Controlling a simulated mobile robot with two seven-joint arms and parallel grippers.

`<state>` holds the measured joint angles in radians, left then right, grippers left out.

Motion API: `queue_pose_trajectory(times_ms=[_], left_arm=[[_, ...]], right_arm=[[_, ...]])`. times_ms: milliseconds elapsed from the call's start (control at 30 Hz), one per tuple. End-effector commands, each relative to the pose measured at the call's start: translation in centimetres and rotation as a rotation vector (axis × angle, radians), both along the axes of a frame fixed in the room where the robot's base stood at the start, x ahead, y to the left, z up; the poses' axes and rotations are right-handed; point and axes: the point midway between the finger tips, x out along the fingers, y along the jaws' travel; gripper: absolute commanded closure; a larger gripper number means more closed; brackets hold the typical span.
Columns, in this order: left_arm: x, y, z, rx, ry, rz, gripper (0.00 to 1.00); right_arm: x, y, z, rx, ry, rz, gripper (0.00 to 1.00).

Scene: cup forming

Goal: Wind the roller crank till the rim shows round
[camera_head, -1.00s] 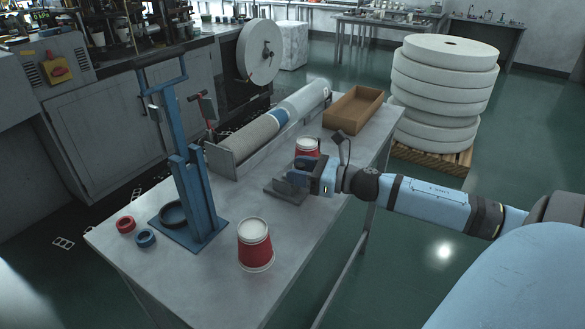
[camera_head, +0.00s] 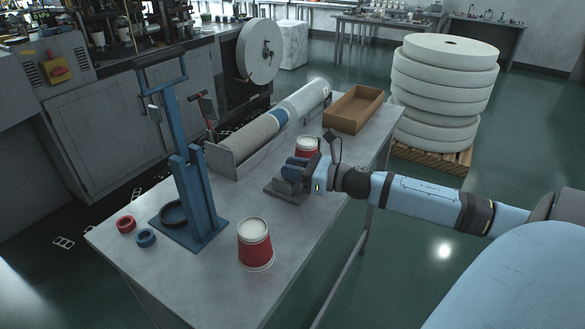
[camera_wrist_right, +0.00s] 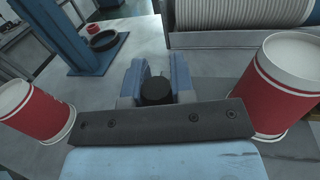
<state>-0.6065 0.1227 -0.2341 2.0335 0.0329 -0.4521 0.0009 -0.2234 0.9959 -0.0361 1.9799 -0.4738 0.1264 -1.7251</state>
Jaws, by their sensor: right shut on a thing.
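The roller device shows as a low grey base (camera_head: 285,190) on the table, largely covered by my right gripper (camera_head: 294,173). That gripper is shut on the crank's black round knob, which shows between the blue fingers in the right wrist view (camera_wrist_right: 156,91). The rollers are hard to make out. A red and white paper cup (camera_head: 307,146) stands just behind the gripper, partly hidden; it is at the right in the wrist view (camera_wrist_right: 288,88). Another red and white cup (camera_head: 255,245) stands upright at the table's front, at the left in the wrist view (camera_wrist_right: 38,110). My left gripper is out of view.
A blue hand press (camera_head: 195,180) stands left of the front cup, with a red ring (camera_head: 126,224) and a blue ring (camera_head: 146,238) beside it. A trough with a long roll (camera_head: 250,142) and a brown tray (camera_head: 353,110) lie behind.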

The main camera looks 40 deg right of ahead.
Motion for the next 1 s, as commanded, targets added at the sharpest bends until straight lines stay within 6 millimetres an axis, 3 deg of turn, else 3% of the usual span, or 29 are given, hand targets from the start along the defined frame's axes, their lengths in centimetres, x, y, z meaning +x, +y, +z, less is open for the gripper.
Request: queue_pose_trajectory(times_ms=[367,1000], left_arm=[[-0.1,0.2,1.7,0.015,-0.01,-0.008,0.0],[-0.7,0.6,7.3,0.042,-0.03,-0.024,0.0]], right_arm=[[-0.1,0.5,0.4,0.004,0.001,-0.157,1.0],[0.4,1.7,0.5,0.005,0.003,-0.745,1.0]])
